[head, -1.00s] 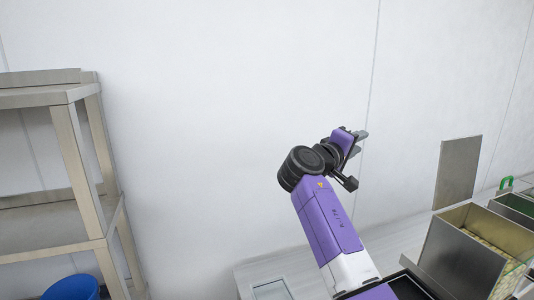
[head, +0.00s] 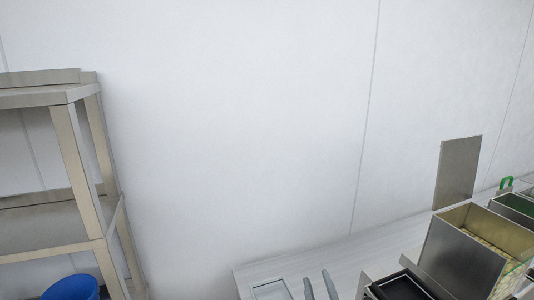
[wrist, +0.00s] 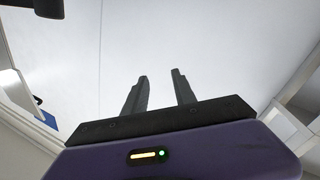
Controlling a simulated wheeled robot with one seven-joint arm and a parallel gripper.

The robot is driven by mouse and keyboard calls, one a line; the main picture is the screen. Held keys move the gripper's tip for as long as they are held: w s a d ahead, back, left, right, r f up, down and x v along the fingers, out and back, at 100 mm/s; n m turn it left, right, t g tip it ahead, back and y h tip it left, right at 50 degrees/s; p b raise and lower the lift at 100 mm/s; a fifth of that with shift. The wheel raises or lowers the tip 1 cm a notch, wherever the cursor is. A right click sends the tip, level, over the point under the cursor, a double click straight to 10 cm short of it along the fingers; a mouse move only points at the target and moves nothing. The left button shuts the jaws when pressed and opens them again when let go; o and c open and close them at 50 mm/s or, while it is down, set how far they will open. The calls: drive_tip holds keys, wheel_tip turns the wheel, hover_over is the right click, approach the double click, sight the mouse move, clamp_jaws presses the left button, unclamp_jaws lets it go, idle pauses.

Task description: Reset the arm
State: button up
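My gripper (wrist: 159,75) shows in the wrist view with two dark fingers apart and nothing between them. It is open and empty, with a plain pale surface beyond the fingers. In the head view, two grey finger-like tips (head: 319,286) poke up at the bottom edge, in front of the worktop; they look like my gripper's fingers. The rest of my arm is out of the head view.
A metal shelf rack (head: 85,160) stands at left, with a blue bin (head: 72,288) below it. On the worktop (head: 385,245) at right are an open metal box (head: 462,262), black trays (head: 400,288) and an upright metal plate (head: 458,172). The wall area between is clear.

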drive_tip(key=s+d+f+m+g, duration=0.1)
drive_tip(key=s+d+m, duration=0.1)
drive_tip(key=s, duration=1.3)
drive_tip(key=s+d+m+g, duration=0.1)
drive_tip(key=s+d+m, duration=0.1)
drive_tip(key=s, duration=1.3)
drive_tip(key=s+d+f+m+g+h, duration=0.1)
drive_tip(key=s+d, duration=0.3)
drive_tip(key=s, duration=1.1)
drive_tip(key=shift+s+d+f+m, duration=0.15)
drive_tip(key=shift+f+m, duration=0.2)
drive_tip(key=shift+m, duration=0.25)
drive_tip(key=shift+d, duration=0.1)
